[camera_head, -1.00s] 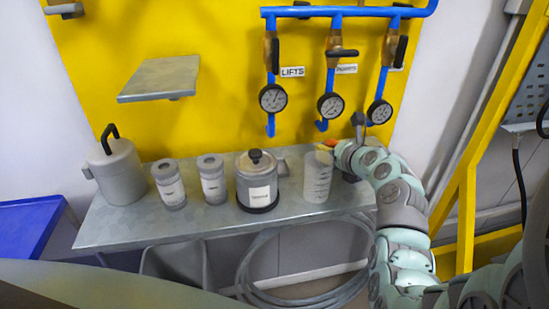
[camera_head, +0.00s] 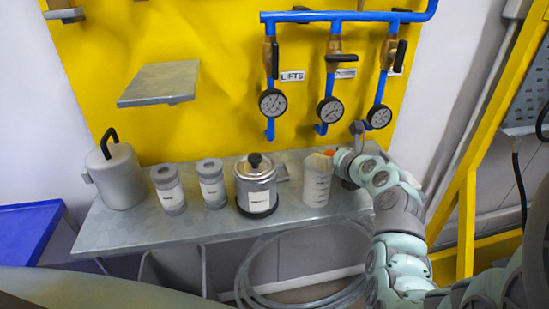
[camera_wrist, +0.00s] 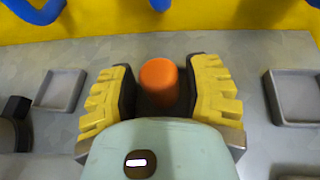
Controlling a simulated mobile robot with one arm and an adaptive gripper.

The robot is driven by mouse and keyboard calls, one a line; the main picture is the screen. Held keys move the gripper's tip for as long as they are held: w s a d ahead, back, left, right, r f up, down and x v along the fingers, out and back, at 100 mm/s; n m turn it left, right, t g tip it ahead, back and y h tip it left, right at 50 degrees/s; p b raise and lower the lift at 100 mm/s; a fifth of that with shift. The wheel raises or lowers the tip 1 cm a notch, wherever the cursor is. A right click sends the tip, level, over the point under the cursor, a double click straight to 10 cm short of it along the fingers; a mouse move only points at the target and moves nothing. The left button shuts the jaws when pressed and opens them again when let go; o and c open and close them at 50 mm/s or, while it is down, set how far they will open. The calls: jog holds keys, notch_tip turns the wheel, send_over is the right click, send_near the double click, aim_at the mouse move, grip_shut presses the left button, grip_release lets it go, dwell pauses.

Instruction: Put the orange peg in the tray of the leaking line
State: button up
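The orange peg (camera_wrist: 160,85) stands between the two yellow-padded fingers of my gripper (camera_wrist: 160,92) in the wrist view. My gripper appears shut on it, with dark inner finger faces at both sides. In the head view a bit of orange (camera_head: 329,153) shows at the gripper, beside the jug. Two shallow grey trays show in the wrist view, one to the left (camera_wrist: 60,91) and one to the right (camera_wrist: 296,98). The surface directly below the peg is hidden by my gripper. The blue pipes carry three gauges: left (camera_head: 272,103), middle (camera_head: 330,110) and right (camera_head: 379,116).
A translucent jug (camera_head: 316,182) stands close left of my gripper on the metal bench (camera_head: 115,228). A lidded pot (camera_head: 256,184), two grey canisters (camera_head: 212,183) and a larger handled can (camera_head: 120,178) stand farther left. Blue pipe ends hang above the bench.

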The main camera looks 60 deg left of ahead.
jog(key=shift+o, duration=0.5)
jog(key=shift+s+r, duration=0.1)
jog(key=shift+r, duration=0.4)
jog(key=shift+d+r, duration=0.25)
jog(key=shift+r, duration=0.05)
jog(key=v, duration=1.1)
jog(key=shift+d, duration=0.25)
